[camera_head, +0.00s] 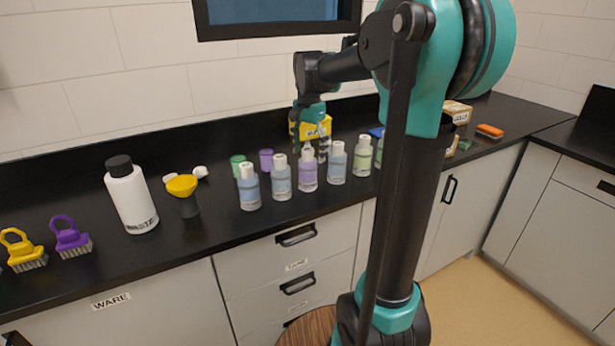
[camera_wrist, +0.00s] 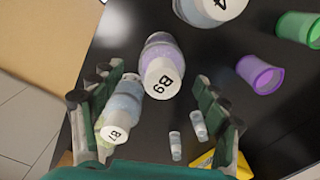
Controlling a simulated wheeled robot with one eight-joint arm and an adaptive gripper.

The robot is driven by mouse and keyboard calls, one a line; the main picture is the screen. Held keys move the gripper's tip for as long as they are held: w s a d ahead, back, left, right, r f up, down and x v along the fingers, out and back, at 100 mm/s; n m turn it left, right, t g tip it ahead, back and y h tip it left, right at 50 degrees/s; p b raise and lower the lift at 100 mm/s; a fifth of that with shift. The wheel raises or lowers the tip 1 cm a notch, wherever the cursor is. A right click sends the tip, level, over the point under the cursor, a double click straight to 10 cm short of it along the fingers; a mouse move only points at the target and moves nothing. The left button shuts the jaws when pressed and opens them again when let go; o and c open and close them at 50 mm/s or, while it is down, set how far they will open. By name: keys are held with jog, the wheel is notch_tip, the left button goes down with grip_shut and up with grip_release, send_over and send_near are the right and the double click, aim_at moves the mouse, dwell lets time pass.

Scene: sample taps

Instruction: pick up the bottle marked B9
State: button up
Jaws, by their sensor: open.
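The bottle marked B9 (camera_wrist: 162,72) has a white cap and a purple body and stands just beyond the fingertips in the wrist view. In the head view a purple bottle (camera_head: 308,172) in the front row appears to be the same one. My gripper (camera_wrist: 158,100) is open, with its fingers spread left and right and nothing held. In the head view my gripper (camera_head: 309,140) is behind the bottle row, its fingertips partly hidden. A blue bottle (camera_wrist: 122,108), cap marking hard to read, shows close to the left finger; contact cannot be told.
A bottle marked 4 (camera_wrist: 210,8) stands near B9. A purple cup (camera_wrist: 260,74) and green cup (camera_wrist: 298,28) are to the right. Two small vials (camera_wrist: 187,135) show between the fingers. A yellow box (camera_head: 314,128) is by the gripper. A white waste bottle (camera_head: 132,198) stands left.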

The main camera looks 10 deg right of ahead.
aim_at(308, 166)
jog(key=shift+a+f, duration=0.15)
jog(key=shift+f, duration=2.6)
jog(key=c, duration=1.4)
